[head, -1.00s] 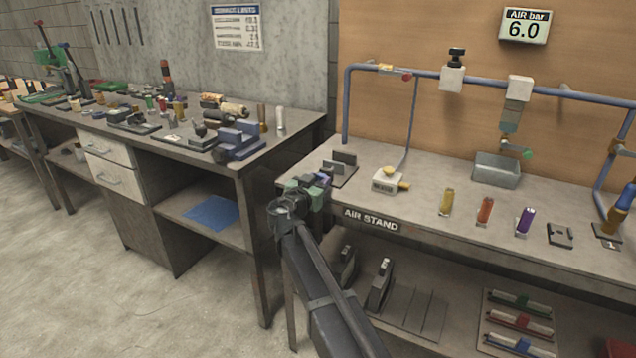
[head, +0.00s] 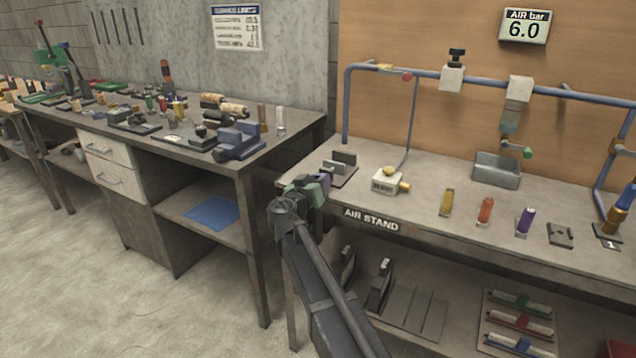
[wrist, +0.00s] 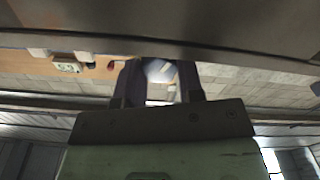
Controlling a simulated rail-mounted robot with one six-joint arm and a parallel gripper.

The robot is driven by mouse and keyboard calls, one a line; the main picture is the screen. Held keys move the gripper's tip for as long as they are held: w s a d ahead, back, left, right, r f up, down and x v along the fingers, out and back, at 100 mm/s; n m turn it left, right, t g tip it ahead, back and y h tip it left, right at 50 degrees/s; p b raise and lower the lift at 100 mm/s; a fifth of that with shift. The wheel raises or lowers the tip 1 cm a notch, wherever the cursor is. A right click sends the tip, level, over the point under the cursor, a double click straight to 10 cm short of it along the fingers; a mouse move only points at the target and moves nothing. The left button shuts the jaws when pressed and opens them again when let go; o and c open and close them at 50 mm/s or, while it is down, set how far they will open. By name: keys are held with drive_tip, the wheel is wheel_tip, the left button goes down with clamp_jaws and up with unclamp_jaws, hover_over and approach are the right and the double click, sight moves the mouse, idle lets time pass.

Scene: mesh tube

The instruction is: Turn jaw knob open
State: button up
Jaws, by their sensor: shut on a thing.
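The small jaw fixture (head: 345,157), with two dark upright plates on a flat base, sits at the left front of the air stand bench. My gripper (head: 323,182) is at the bench's front left edge, just in front of this fixture. In the wrist view, its two dark fingers (wrist: 158,88) are close together around a pale, rounded thing (wrist: 158,70), which looks like the jaw knob. In the head view my gripper hides the knob, so its turn angle cannot be told. A gap shows between the two plates.
A white block with a yellow top (head: 390,181) stands right of the fixture. Yellow, orange and purple tubes stand along the bench. Blue piping (head: 440,73) runs above. A workbench with a blue vise (head: 240,141) is at left, across a narrow gap.

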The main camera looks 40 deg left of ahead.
drive_tip(key=o, duration=0.9)
drive_tip(key=s, duration=0.3)
drive_tip(key=s+d, duration=0.1)
drive_tip(key=s, duration=0.3)
drive_tip(key=s+d, duration=0.1)
drive_tip(key=s, duration=0.2)
drive_tip(key=shift+s, duration=0.35)
